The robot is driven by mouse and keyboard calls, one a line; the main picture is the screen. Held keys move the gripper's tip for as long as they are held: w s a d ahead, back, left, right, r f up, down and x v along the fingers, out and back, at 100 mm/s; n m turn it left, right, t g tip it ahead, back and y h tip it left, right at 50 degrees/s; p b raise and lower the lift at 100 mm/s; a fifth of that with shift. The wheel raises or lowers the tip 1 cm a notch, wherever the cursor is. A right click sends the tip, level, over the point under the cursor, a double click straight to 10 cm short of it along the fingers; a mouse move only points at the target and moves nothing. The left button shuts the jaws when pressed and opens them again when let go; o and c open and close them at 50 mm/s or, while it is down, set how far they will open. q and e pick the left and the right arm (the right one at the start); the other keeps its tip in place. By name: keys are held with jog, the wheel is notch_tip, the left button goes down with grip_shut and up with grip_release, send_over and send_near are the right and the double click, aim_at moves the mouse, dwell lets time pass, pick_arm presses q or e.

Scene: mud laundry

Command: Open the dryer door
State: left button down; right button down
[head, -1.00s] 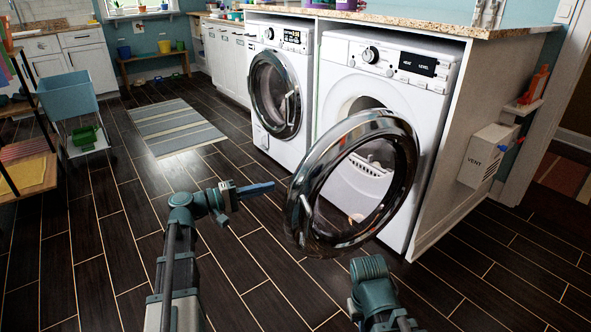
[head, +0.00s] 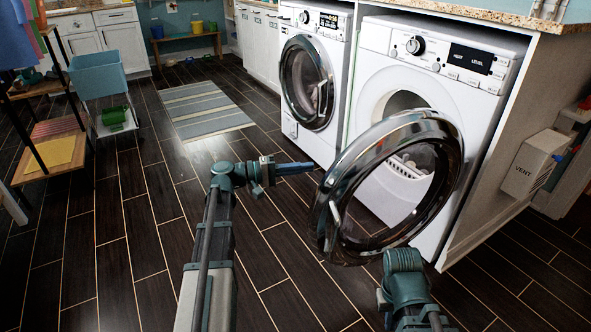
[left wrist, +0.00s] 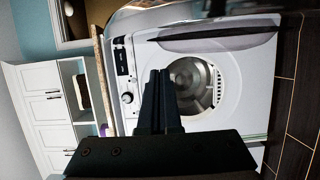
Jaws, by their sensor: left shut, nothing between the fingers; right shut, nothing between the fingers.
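The dryer (head: 442,80) is the white machine on the right with a dark "HEAT LEVEL" display. Its round chrome-rimmed door (head: 333,215) stands swung wide out from the front, leaving the opening and part of the drum visible. The left wrist view also shows the dryer's open drum (left wrist: 195,85), tilted. My left gripper (head: 300,167) is shut and empty, its tips near the door's left rim in the head view; I cannot tell whether they touch. Its shut fingers also show in the wrist view (left wrist: 160,85). My right arm shows below the door, but its gripper is not visible.
A washer (head: 312,75) with a closed round door stands left of the dryer. A white vent box (head: 530,165) is on the cabinet side at right. A striped rug (head: 205,110), a blue cart (head: 97,75) and a shelf rack are at left. The middle floor is clear.

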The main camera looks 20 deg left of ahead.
pick_arm(q)
jog(key=d, duration=0.7)
jog(key=shift+s, duration=0.1)
